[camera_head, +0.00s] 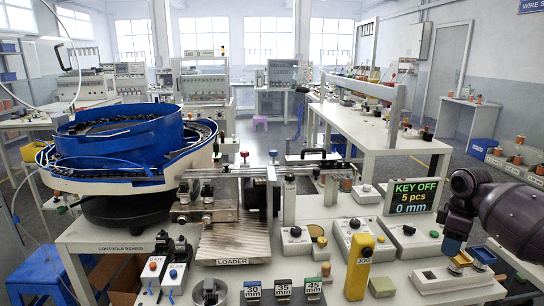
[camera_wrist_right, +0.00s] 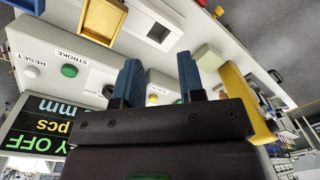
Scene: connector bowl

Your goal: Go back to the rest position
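My right gripper (camera_head: 452,246) comes in from the right in the head view and points down, above the right part of the workbench. In the right wrist view its two blue fingers (camera_wrist_right: 160,80) stand apart with nothing between them. It hangs near the display (camera_head: 411,197) reading "KEY OFF, 5 pcs, 0 mm" and a white box with yellow and blue trays (camera_head: 460,262). My left gripper is not in either view.
A blue bowl feeder (camera_head: 120,135) stands on the left of the bench. A yellow block (camera_head: 358,268) stands upright at the front centre. A ribbed loader plate (camera_head: 234,243) lies behind.

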